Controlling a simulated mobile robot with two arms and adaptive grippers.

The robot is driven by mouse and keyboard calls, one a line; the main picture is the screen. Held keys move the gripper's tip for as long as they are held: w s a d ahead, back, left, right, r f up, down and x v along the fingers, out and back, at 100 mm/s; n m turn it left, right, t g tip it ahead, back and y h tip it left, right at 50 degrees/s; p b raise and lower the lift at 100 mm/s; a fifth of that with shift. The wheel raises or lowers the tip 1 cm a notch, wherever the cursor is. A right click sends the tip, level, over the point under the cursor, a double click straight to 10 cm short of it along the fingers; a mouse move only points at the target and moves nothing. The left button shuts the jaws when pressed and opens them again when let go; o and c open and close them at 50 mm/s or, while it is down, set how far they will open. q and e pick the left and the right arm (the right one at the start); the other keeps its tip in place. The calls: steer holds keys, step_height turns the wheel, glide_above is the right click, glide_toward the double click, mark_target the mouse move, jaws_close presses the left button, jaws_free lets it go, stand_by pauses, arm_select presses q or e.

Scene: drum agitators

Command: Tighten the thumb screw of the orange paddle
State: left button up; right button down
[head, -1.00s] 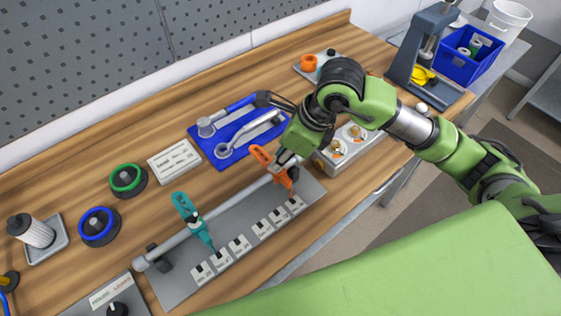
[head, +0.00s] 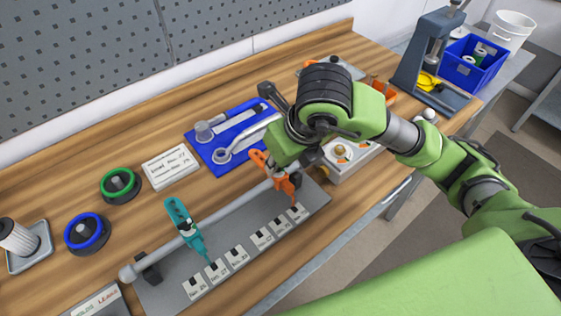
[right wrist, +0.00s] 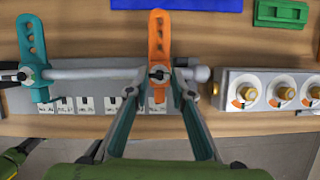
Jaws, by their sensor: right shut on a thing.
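The orange paddle (head: 285,184) sits on the grey shaft (head: 232,215) near its right end. In the head view my right gripper (head: 292,170) is over the paddle and hides the screw. A teal paddle (head: 184,224) is clamped further left on the shaft. My left gripper is in neither view.
White numbered labels (head: 238,257) line the grey base plate under the shaft. A knob box (head: 350,160) stands right of the shaft end. A blue tray with tools (head: 205,152) lies behind. Green (head: 120,185) and blue (head: 87,233) rings lie at the left.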

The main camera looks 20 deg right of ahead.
steer(key=shift+w+r, duration=0.15)
steer(key=shift+r, duration=0.05)
steer(key=c, duration=1.9)
jaws_free()
steer(key=shift+o, duration=0.7)
steer(key=shift+f, duration=0.1)
steer(key=v, duration=1.2)
steer(key=shift+s, duration=0.25)
